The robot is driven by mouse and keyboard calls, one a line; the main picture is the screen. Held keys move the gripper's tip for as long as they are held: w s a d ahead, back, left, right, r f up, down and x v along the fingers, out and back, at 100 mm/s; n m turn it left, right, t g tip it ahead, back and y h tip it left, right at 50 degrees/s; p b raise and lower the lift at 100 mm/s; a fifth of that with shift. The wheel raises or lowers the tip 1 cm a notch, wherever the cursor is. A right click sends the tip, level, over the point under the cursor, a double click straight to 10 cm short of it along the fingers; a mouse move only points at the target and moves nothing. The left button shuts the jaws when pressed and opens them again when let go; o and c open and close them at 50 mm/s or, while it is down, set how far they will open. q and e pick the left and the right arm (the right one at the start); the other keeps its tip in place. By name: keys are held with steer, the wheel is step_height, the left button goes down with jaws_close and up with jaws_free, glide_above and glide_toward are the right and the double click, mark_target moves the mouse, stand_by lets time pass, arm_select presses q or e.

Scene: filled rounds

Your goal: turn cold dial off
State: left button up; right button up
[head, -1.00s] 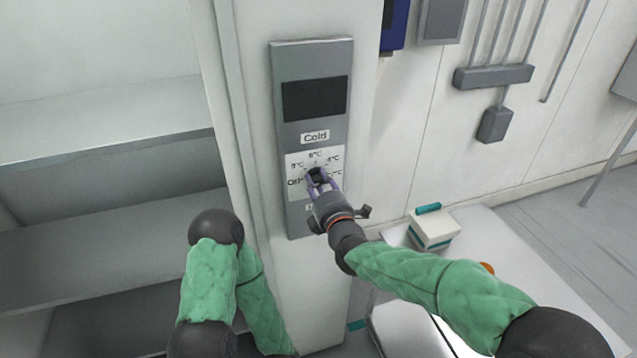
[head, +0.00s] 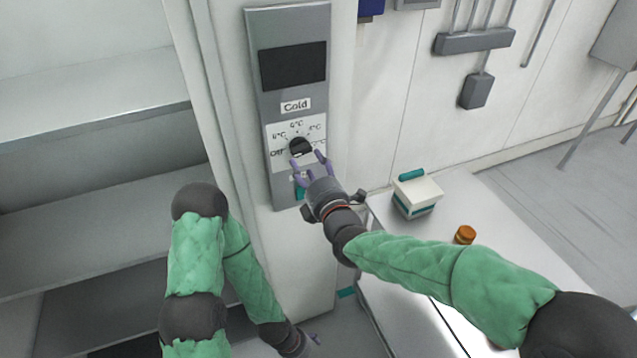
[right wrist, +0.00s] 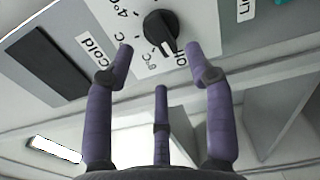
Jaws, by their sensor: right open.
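The cold dial (head: 300,146) is a round black knob on a white scale on the grey panel (head: 285,95), below the "Cold" label (head: 296,106). In the right wrist view the dial (right wrist: 160,27) has a white pointer mark facing roughly the "Off" print; exact alignment is hard to judge. My right gripper (head: 309,166) is open and empty, just below and in front of the dial. In the wrist view its purple fingers (right wrist: 158,70) stand apart from the knob. My left gripper (head: 305,344) hangs low at the bottom edge, its fingers too small to read.
A teal part (head: 300,192) sits lower on the panel. Empty shelves (head: 95,120) stand left. A white table (head: 490,215) at right holds a white and teal box (head: 416,194) and an orange-capped bottle (head: 464,235). A grey wall box (head: 476,90) hangs behind.

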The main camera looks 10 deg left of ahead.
steer(key=v, duration=0.6)
stand_by(0.4)
steer(key=s+d+f+m+g+h, duration=0.15)
steer(key=d+f+m, duration=0.3)
steer(key=f, duration=0.65)
steer(key=d+f+m+g+h+b, duration=0.1)
steer(key=d+f+m+g+h, duration=0.25)
steer(key=f, duration=0.65)
steer(key=d+f+m+g, duration=0.2)
steer(key=d+f+m, duration=0.4)
steer(key=f, duration=0.5)
steer(key=s+d+f+m+g, duration=0.3)
steer(key=s+f+m, duration=0.4)
steer(key=s+f, duration=0.2)
steer(key=s+d+f+m+g+h+b, duration=0.1)
steer(key=s+d+f+m+g, duration=0.3)
steer(key=s+f+m, duration=0.4)
steer(key=s+f, duration=0.2)
steer(key=s, duration=0.1)
steer(key=shift+g, duration=0.3)
steer(key=shift+d, duration=0.1)
